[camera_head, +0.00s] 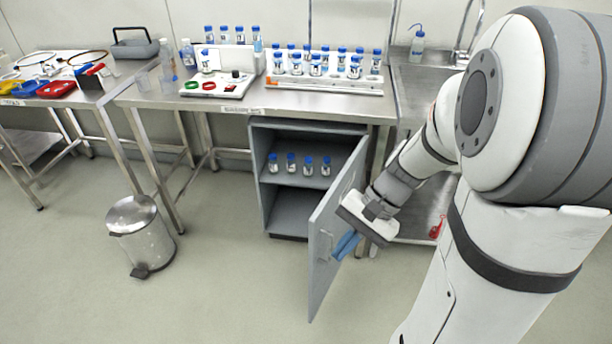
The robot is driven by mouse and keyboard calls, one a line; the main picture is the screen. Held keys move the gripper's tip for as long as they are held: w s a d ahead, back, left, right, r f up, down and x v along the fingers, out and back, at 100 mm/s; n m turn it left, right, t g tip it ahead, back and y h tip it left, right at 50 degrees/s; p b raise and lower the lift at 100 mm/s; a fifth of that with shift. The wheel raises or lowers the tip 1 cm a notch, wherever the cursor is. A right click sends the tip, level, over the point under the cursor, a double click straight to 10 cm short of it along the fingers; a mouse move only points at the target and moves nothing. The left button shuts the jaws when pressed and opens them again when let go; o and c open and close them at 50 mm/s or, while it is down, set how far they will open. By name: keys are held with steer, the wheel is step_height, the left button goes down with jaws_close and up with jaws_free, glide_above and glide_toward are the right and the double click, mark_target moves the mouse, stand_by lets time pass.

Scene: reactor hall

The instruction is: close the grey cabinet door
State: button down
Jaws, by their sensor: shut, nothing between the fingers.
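The grey cabinet (262,188) stands on the floor under the steel bench. Its door (322,255) is hinged on the right and stands wide open, swung out toward me. A shelf inside holds several small bottles with blue caps (308,165). My gripper (345,246) is shut and empty, with blue fingers, at the door's outer side on the right. The fingertips are close to the door's free half; I cannot tell whether they touch it.
A steel pedal bin (140,238) stands on the floor at the left. The bench (150,98) carries racks of blue-capped bottles (320,66). A sink unit (420,85) stands at the right, with a red item (436,228) on its lower shelf. The floor before the cabinet is clear.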

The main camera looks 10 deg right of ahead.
steer(key=w+d+f+m+t+y+b, duration=0.2)
steer(key=w+f+m+y+b, duration=0.15)
steer(key=f, duration=0.25)
steer(key=w+d+f+m+t+y+b, duration=0.1)
steer(key=w+d+f+m+y+b, duration=0.2)
steer(key=f, duration=0.4)
steer(key=m+t+y+b, duration=0.2)
steer(key=m+t+b, duration=0.2)
steer(key=m+t, duration=0.65)
glide_toward(317, 240)
steer(key=shift+m+g+h, duration=0.35)
steer(key=shift+m, duration=0.05)
steer(key=x, duration=0.6)
steer(key=shift+w+a+r+b, duration=0.2)
steer(key=shift+w+r+b, duration=0.1)
steer(key=shift+r+b, duration=0.1)
steer(key=shift+w+a, duration=0.1)
steer(key=shift+w, duration=0.05)
